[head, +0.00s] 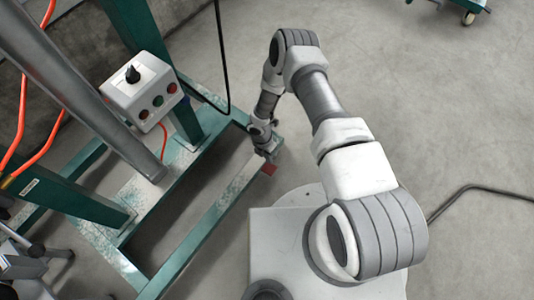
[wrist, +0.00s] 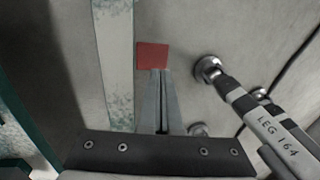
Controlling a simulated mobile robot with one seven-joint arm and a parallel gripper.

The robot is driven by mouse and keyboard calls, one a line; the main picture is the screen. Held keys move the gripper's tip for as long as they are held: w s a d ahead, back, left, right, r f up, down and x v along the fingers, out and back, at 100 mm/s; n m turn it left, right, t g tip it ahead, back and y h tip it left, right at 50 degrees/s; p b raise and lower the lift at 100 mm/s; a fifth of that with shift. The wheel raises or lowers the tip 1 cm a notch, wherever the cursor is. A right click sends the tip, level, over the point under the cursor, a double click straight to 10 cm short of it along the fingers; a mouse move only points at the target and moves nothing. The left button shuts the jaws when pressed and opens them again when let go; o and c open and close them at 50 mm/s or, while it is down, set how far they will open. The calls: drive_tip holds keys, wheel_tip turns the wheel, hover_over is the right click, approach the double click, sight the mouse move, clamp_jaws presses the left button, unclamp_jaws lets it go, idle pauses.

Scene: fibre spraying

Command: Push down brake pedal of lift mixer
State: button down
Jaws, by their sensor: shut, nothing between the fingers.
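The lift mixer's green frame (head: 215,205) stands at the left in the head view. A small red pedal (head: 269,169) sits at the frame's near right corner, and it shows as a red square in the wrist view (wrist: 152,56). My gripper (head: 268,156) points down right at the pedal. In the wrist view my gripper's fingers (wrist: 155,73) are shut together and empty, with their tips at the pedal's lower edge. I cannot tell whether they touch it. The pedal looks flat and mostly unobstructed in the wrist view.
A white control box (head: 143,90) with a black knob and buttons is on the mixer's post. A striped leg marked LEG 164 (wrist: 270,128), with a round metal foot (wrist: 208,69), stands right of the pedal. A black cable (head: 222,50) hangs behind my arm.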

sight(271, 166)
drive_tip(key=f, duration=0.2)
drive_tip(key=f+b, duration=0.1)
drive_tip(key=f, duration=0.1)
drive_tip(key=d+f+b, duration=0.1)
drive_tip(key=f, duration=0.1)
drive_tip(key=shift+s+f, duration=0.1)
drive_tip(key=shift+s, duration=0.25)
drive_tip(key=shift+p, duration=0.7)
drive_tip(key=shift+s+d+t+y+p, duration=0.15)
drive_tip(key=shift+t+y+p, duration=0.25)
drive_tip(key=shift+p, duration=0.5)
drive_tip(key=shift+t+y+p, duration=0.3)
drive_tip(key=shift+y+p, duration=0.2)
drive_tip(key=shift+p, duration=0.7)
drive_tip(key=shift+s+d+f, duration=0.1)
drive_tip(key=shift+f, duration=0.3)
drive_tip(key=shift+s+d+f+b, duration=0.2)
drive_tip(key=shift+f+b, duration=0.3)
drive_tip(key=shift+b, duration=0.35)
drive_tip(key=shift+r, duration=0.2)
